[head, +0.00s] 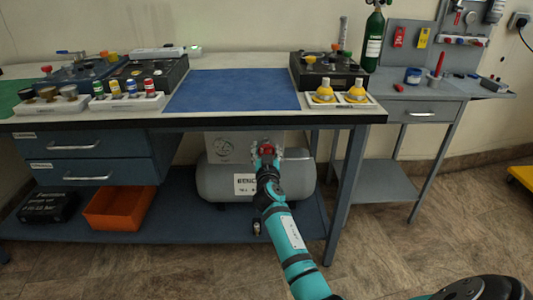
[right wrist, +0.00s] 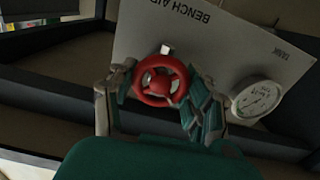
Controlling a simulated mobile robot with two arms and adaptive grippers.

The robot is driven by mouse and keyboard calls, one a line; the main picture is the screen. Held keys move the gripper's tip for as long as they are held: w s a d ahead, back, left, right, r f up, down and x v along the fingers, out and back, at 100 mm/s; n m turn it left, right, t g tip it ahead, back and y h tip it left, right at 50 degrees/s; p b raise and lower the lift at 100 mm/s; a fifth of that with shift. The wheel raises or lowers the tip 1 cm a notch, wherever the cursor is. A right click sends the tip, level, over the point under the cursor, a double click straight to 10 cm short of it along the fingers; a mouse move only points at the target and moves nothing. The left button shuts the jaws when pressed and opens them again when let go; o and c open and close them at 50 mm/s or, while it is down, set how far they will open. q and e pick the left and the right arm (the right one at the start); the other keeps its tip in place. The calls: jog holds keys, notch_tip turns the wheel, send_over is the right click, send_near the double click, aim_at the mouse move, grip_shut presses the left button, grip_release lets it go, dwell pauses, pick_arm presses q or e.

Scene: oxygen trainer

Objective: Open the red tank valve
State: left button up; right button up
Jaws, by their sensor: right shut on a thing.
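The red tank valve (right wrist: 158,84) is a round spoked handwheel in front of the white "BENCH AIR" panel (right wrist: 225,45). In the head view my right gripper (head: 266,154) reaches under the bench top and partly hides the valve and tank. My left gripper is not in view.
A round "TANK" gauge (right wrist: 257,99) sits close to the right finger. The bench top edge (head: 250,116) runs above my arm. An orange bin (head: 118,208) stands on the lower shelf (head: 190,228) to the left. The floor in front is clear.

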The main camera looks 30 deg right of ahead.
jog(key=n, duration=0.5)
jog(key=shift+n, duration=0.3)
jog(key=n, duration=0.5)
jog(key=shift+n+p, duration=0.3)
jog(key=n+p, duration=0.1)
jog(key=n, duration=0.2)
jog(key=shift+w+n, duration=0.1)
jog(key=shift+n, duration=0.2)
jog(key=n+p, duration=0.1)
jog(key=n, duration=0.4)
jog(key=shift+p, duration=0.4)
jog(key=n+p, duration=0.2)
jog(key=n, duration=0.3)
jog(key=shift+a+f+n, duration=0.1)
jog(key=shift+n, duration=0.3)
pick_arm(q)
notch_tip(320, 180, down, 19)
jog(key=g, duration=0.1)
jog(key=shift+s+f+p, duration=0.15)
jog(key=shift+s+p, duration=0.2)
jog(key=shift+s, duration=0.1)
pick_arm(e)
jog(key=shift+f+n, duration=0.1)
jog(key=shift+n, duration=0.5)
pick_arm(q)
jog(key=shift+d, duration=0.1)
pick_arm(e)
jog(key=o, duration=1.2)
